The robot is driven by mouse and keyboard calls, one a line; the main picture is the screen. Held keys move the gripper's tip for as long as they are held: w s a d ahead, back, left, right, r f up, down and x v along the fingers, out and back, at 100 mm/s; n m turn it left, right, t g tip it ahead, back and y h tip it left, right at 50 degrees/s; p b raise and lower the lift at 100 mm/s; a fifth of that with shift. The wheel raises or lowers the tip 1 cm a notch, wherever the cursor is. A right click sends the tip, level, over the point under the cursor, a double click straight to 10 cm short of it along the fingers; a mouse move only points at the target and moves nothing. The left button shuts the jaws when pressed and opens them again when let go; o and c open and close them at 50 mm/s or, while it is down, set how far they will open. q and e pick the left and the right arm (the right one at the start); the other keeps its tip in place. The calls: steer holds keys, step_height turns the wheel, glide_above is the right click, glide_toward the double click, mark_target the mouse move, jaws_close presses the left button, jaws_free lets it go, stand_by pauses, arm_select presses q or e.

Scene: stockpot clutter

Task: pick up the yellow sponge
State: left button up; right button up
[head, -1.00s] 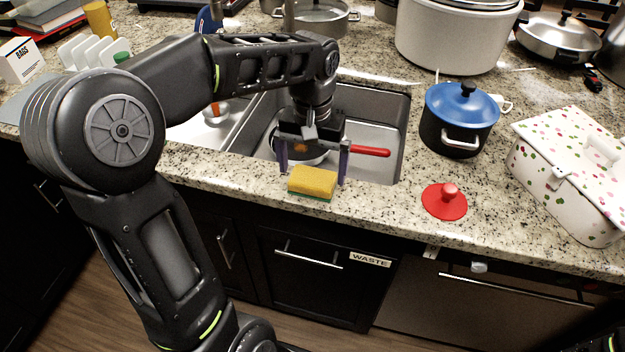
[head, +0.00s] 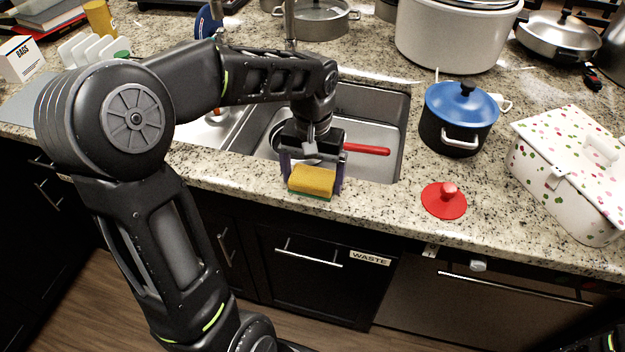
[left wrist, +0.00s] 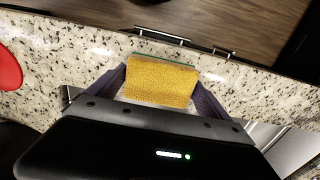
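The yellow sponge (head: 312,180), with a green underside, lies on the granite counter just in front of the sink. My left gripper (head: 313,184) is lowered over it, with one purple-grey finger on each side of the sponge. The fingers are spread about the width of the sponge, with little or no gap visible; no firm grip shows. The left wrist view shows the sponge (left wrist: 160,82) between the two fingers (left wrist: 161,88). My right gripper is not in view.
The sink (head: 375,130) lies right behind the sponge and holds a pan with a red handle (head: 367,149). A red lid (head: 444,201) and a blue-lidded pot (head: 459,118) stand to the right. The counter's front edge is close to the sponge.

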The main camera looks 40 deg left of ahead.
mark_target(312, 176)
arm_select(q)
steer(key=c, duration=0.9)
step_height(312, 176, up, 10)
steer(key=shift+b, duration=0.3)
stand_by(0.4)
